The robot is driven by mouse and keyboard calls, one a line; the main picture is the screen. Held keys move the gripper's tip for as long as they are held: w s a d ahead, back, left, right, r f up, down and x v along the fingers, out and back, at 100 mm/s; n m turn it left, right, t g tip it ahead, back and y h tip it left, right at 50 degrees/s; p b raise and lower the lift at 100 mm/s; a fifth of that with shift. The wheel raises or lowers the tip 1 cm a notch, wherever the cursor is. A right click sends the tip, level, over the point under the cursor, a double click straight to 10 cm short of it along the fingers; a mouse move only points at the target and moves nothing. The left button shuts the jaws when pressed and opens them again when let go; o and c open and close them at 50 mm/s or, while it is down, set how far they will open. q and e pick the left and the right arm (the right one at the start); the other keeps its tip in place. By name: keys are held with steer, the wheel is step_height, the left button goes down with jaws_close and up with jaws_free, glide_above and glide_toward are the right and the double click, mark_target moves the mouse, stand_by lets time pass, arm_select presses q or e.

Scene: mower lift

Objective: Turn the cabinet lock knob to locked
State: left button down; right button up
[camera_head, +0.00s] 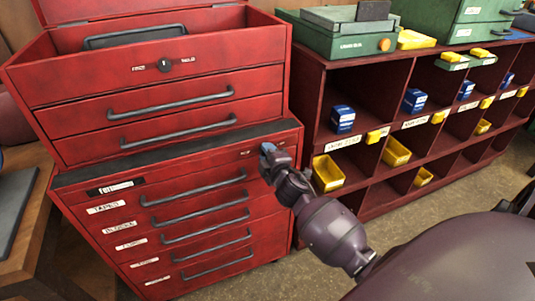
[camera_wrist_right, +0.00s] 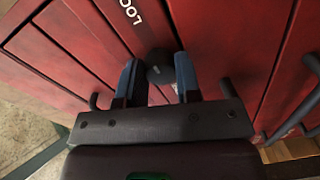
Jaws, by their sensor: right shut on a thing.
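The red tool cabinet (camera_head: 150,200) stands at the left in the head view. My right gripper (camera_head: 266,150) is at the upper right corner of its lower section, by small white lettering. In the right wrist view a dark round lock knob (camera_wrist_right: 159,68) sits on the red front between the blue fingertips of my right gripper (camera_wrist_right: 158,76), which is shut on it. The knob is hidden by the gripper in the head view. Partial lettering "LOC" (camera_wrist_right: 130,10) shows above the knob; which way the knob points I cannot tell. My left gripper is not in view.
A second keyhole (camera_head: 163,65) with lettering is on the upper chest. Dark drawer handles (camera_head: 195,201) stick out left of my gripper. A red shelf (camera_head: 360,190) with yellow bins and blue boxes stands close at the right. The floor in front is clear.

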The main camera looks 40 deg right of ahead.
steer(key=shift+f, duration=0.1)
steer(key=o, duration=0.9)
steer(key=shift+s, duration=0.1)
steer(key=v, duration=1)
steer(key=shift+s+a+p, duration=0.1)
steer(key=shift+s+p, duration=0.25)
steer(key=shift+p, duration=0.05)
